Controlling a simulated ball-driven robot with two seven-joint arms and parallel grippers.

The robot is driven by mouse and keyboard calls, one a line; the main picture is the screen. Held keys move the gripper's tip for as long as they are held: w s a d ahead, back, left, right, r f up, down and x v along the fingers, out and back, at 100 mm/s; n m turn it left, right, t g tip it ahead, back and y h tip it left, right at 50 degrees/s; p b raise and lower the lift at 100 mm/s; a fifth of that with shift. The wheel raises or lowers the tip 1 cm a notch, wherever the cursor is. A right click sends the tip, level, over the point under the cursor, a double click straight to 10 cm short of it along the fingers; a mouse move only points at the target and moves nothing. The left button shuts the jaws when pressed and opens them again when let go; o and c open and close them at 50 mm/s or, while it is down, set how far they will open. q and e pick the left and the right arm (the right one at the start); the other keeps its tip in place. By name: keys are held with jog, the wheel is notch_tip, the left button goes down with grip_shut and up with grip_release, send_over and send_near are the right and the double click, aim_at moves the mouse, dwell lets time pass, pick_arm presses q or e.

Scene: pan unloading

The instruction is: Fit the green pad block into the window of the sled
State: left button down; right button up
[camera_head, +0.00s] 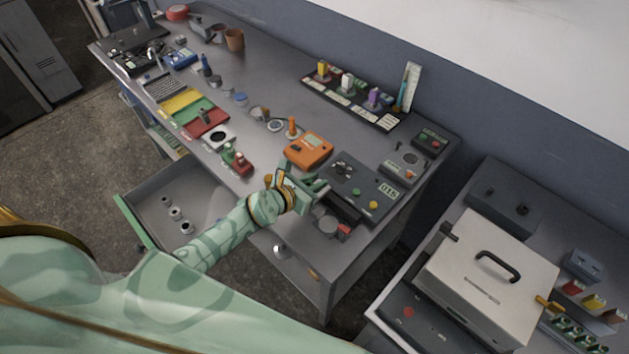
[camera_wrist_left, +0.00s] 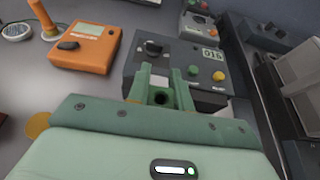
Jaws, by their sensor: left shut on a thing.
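My left gripper (camera_head: 312,188) reaches in from the left to the front of the dark machine (camera_head: 352,180), which has a knob and a small display. In the left wrist view, the gripper (camera_wrist_left: 163,82) is shut on the green pad block (camera_wrist_left: 160,97), a small piece with a dark round spot facing the camera. The block sits between the fingers, close to the front of the dark machine (camera_wrist_left: 150,62). The fingers hide much of the block's far side. A dark slab that may be the sled (camera_head: 343,207) extends from the machine's front; I cannot make out its window. My right gripper is not in view.
An orange device (camera_head: 309,150) stands just left of the dark machine. Right of the machine is a grey box (camera_head: 404,166) with a dial. An open drawer (camera_head: 165,215) juts from the bench front. A side table with a large lidded box (camera_head: 490,265) stands at right.

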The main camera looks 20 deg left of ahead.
pick_arm(q)
jog(key=shift+f+b, duration=0.85)
jog(key=shift+f, duration=0.2)
dwell(0.6)
jog(key=c, duration=1.2)
grip_release()
jog(key=shift+o, duration=0.2)
jog(key=p+v, duration=0.3)
jog(key=v, duration=1.3)
jog(key=shift+s+r, duration=0.15)
jog(key=shift+a, duration=0.1)
